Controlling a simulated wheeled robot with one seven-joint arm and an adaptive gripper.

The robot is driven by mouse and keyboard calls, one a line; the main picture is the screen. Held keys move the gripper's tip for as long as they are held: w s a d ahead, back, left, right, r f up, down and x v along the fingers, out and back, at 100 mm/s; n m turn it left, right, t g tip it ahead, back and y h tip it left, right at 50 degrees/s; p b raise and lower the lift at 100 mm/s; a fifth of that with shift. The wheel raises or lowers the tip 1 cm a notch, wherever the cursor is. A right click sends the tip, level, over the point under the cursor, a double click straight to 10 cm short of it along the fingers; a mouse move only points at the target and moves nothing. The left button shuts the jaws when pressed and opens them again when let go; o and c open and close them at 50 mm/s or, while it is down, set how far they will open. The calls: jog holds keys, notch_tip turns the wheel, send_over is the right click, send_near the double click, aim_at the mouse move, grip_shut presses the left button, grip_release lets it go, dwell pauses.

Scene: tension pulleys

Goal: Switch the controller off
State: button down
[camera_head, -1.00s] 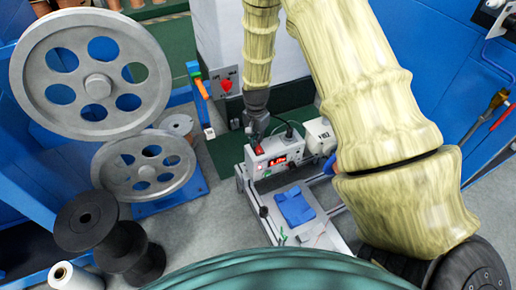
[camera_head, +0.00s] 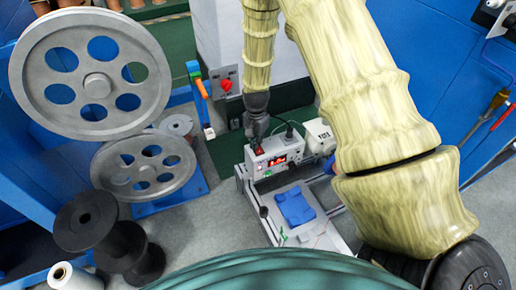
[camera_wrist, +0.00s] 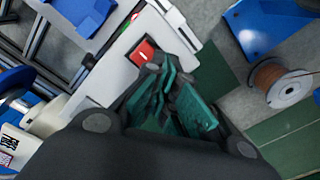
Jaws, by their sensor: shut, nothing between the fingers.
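The controller (camera_head: 278,163) is a pale grey box with a lit red display, standing at the back end of a metal frame. A red rocker switch (camera_wrist: 142,52) sits on its top face, which looks white in the wrist view. The switch also shows as a small red spot in the head view (camera_head: 258,151). My gripper (camera_head: 255,142) points down over the switch end of the controller. In the wrist view my gripper (camera_wrist: 161,68) is shut and empty, its tips right beside the switch. I cannot tell whether they touch it or which way the rocker is tipped.
A blue part (camera_head: 295,207) lies on the frame in front of the controller. A white motor (camera_head: 320,137) and a black cable are close by on the right. Large grey pulleys (camera_head: 143,165) and black spools (camera_head: 86,222) stand at the left. A wire spool (camera_wrist: 292,84) lies on the floor.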

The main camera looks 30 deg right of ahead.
jog(key=shift+f, duration=0.15)
jog(key=shift+r+p, duration=3.25)
jog(key=shift+r, duration=0.25)
